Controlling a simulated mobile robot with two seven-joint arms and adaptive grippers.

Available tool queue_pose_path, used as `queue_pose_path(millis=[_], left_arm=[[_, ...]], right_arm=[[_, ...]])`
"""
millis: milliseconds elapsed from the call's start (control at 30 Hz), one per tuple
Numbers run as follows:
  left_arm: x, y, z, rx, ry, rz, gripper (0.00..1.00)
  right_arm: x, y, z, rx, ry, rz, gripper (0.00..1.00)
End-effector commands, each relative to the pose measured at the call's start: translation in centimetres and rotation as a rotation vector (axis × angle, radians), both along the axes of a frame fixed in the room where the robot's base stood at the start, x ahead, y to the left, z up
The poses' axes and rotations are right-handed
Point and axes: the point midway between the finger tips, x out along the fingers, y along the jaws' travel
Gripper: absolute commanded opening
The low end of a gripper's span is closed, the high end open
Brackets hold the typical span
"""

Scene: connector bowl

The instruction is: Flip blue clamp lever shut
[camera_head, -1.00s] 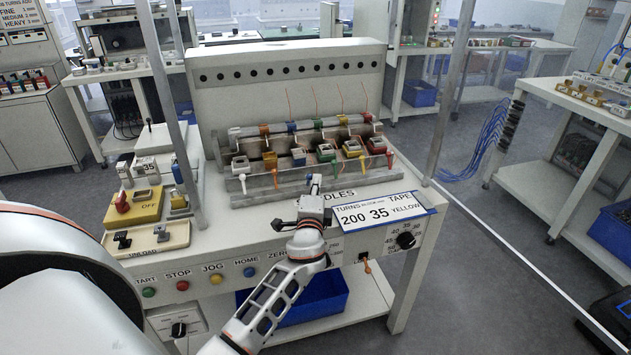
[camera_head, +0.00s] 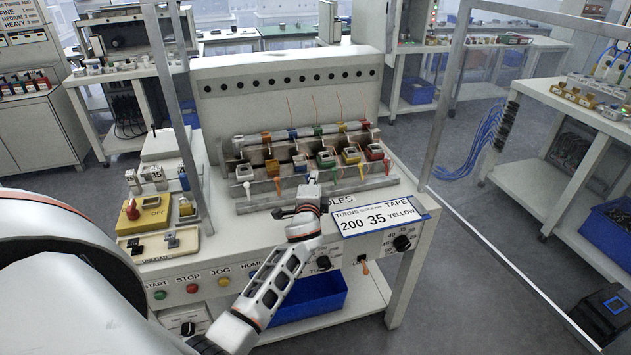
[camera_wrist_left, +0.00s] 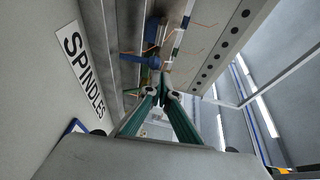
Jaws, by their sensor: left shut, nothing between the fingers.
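The blue clamp (camera_head: 300,163) sits in the row of coloured clamps on the machine's grey fixture, between the orange and green ones. In the head view its lever is hard to make out near my gripper. In the left wrist view a blue clamp part (camera_wrist_left: 159,60) shows just beyond the fingertips. My left gripper (camera_head: 313,179) is in front of the row, just below the blue clamp. Its fingers come together with nothing between them, also in the left wrist view (camera_wrist_left: 163,82). I cannot tell whether they touch the blue part. My right gripper is out of view.
White (camera_head: 247,186), orange (camera_head: 277,184), green (camera_head: 333,172), yellow (camera_head: 361,170) and red (camera_head: 387,164) levers hang close by. A sign (camera_head: 378,215) lies right of my wrist. A metal post (camera_head: 182,120) stands at left.

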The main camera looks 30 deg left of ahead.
Motion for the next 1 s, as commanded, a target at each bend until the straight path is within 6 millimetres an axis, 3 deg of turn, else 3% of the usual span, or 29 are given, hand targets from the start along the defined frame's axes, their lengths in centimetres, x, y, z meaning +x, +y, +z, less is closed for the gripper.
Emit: queue_pose_path(millis=[500,1000], left_arm=[[1.9,2.1,0.5,-0.001,-0.001,-0.001,0.00],[2.2,2.5,0.5,0.000,0.000,-0.001,0.00]], right_arm=[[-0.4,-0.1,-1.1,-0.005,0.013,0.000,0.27],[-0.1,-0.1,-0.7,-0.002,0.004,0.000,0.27]])
